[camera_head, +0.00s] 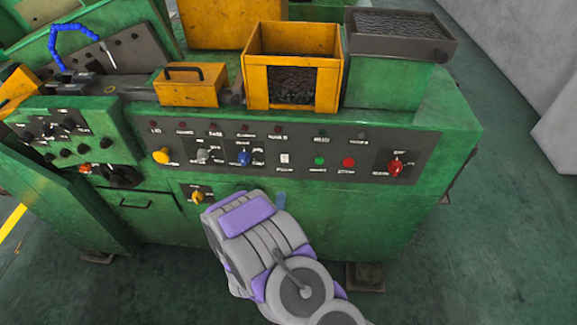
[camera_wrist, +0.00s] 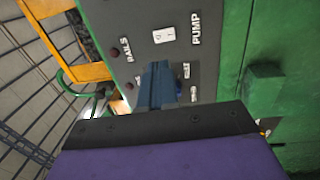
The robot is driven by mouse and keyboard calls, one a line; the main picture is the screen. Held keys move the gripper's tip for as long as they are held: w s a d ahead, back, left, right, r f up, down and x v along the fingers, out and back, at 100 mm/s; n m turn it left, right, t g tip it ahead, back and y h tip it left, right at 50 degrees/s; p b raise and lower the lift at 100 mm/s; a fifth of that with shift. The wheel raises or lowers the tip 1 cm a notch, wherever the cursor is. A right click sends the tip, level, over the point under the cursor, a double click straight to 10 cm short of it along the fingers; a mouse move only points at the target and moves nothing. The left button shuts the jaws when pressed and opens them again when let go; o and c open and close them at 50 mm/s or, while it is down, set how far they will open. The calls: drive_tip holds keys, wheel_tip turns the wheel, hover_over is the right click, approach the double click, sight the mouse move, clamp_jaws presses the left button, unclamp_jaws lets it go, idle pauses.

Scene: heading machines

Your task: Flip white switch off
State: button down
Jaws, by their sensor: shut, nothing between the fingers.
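The white switch (camera_head: 284,159) is a small white rectangle on the dark control panel of the green machine, between a blue knob and a green button. In the wrist view the white switch (camera_wrist: 164,35) shows beside the sideways label "PUMP". My gripper (camera_head: 281,200) is below the switch in the head view, its blue fingers mostly hidden behind my arm. In the wrist view my gripper (camera_wrist: 158,72) is shut and empty, its fingertips apart from the switch in the picture. I cannot tell the switch's position from its small markings.
The panel (camera_head: 222,129) also holds a yellow knob (camera_head: 161,155), a blue knob (camera_head: 243,158), a green button (camera_head: 320,161), a red button (camera_head: 348,162) and a red knob (camera_head: 396,167). Yellow bins (camera_head: 322,85) stand above. Open floor (camera_head: 500,240) lies to the right.

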approach(284, 157)
drive_tip(key=w+b, duration=0.2)
drive_tip(key=w, duration=0.3)
drive_tip(key=shift+w+r, duration=0.2)
drive_tip(key=shift+w, duration=0.15)
drive_tip(key=shift+w+d, duration=0.1)
drive_tip(key=shift+w, duration=0.2)
drive_tip(key=shift+w+d+r, duration=0.2)
drive_tip(key=shift+w, duration=0.1)
drive_tip(key=shift+a, duration=0.2)
